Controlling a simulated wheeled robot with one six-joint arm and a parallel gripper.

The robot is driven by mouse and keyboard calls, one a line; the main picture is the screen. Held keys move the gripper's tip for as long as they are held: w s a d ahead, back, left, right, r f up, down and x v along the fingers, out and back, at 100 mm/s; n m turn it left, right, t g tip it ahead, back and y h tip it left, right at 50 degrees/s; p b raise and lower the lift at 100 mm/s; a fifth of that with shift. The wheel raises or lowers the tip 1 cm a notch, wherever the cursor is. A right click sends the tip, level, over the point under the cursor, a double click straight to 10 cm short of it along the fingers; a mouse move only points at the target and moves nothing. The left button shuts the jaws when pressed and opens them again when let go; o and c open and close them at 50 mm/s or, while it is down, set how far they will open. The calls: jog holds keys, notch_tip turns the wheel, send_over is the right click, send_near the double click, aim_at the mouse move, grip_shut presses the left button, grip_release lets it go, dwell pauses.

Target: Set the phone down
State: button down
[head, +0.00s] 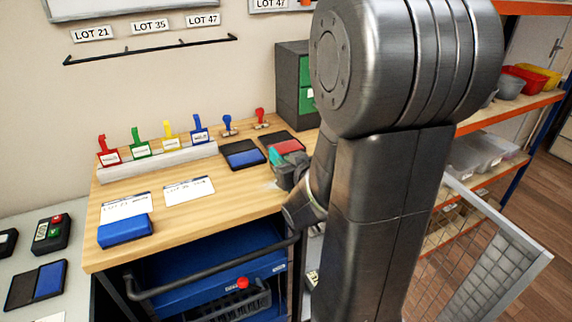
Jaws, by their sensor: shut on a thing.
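My gripper (284,174) is low over the right part of the wooden table, beside the red ink pad. It is shut on a small teal thing (274,157), which I take to be the phone. Only a sliver of it shows, and the jaws and wrist hide the rest. I cannot tell whether it touches the table. A blue block-like object (125,231) lies at the table's front left, on the edge of a white printed card (125,204).
A second card (189,191) lies beside the first. Behind are a blue ink pad (243,157), a red ink pad (288,146) and a rack (158,161) of coloured tags. Two stamps stand near the wall. The table's front middle (220,205) is clear. My arm blocks the right side.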

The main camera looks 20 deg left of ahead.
jog(key=shift+r, duration=0.1)
jog(key=c, duration=1.5)
grip_release()
jog(key=shift+r, duration=0.15)
jog(key=shift+s+d, duration=0.25)
jog(key=shift+d, duration=0.1)
jog(key=p+v, duration=0.1)
jog(key=v, duration=1)
jog(key=shift+p, duration=0.35)
jog(key=shift+d, duration=0.1)
